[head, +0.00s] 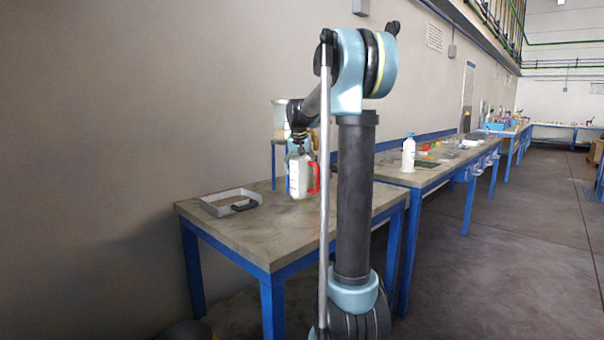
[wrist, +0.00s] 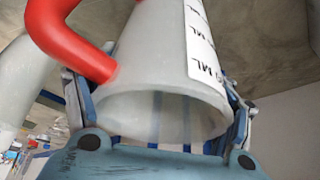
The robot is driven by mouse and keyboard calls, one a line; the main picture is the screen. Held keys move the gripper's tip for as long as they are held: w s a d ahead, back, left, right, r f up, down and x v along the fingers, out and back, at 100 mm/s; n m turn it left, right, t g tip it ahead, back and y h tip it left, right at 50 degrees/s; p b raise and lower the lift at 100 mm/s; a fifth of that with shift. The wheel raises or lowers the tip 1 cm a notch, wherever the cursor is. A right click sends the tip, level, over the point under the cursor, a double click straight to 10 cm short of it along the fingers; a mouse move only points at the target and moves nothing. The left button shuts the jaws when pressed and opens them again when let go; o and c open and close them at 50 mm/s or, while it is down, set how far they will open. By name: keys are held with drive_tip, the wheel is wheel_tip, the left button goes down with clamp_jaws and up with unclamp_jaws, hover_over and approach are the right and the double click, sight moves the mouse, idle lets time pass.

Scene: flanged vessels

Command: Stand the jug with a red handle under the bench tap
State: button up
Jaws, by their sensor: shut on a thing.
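The jug (head: 297,180) is pale with a red handle (head: 314,178) on its right side in the head view. It hangs upright above the near bench (head: 262,238), apart from its top. My gripper (head: 300,147) is shut on the jug. In the wrist view the jug (wrist: 150,60) fills the middle, with its open rim towards the camera, its red handle (wrist: 65,40) at upper left and a white scale label. My gripper's fingers (wrist: 160,105) lie on both sides of it. I cannot make out the bench tap; a pale vessel (head: 281,113) stands behind my arm, partly hidden.
A grey tray (head: 212,206) with a dark item in it lies at the back left of the near bench. The bench's front is clear. A white bottle (head: 408,154) stands on the farther bench (head: 428,177). The wall runs close behind the benches.

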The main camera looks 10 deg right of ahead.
drive_tip(key=shift+s+a+f, duration=0.2)
drive_tip(key=shift+a+f, duration=0.15)
drive_tip(key=shift+f, duration=0.15)
drive_tip(key=shift+d+f, duration=0.1)
drive_tip(key=shift+d, duration=0.3)
drive_tip(key=o, duration=1.4)
drive_tip(key=shift+o, duration=0.2)
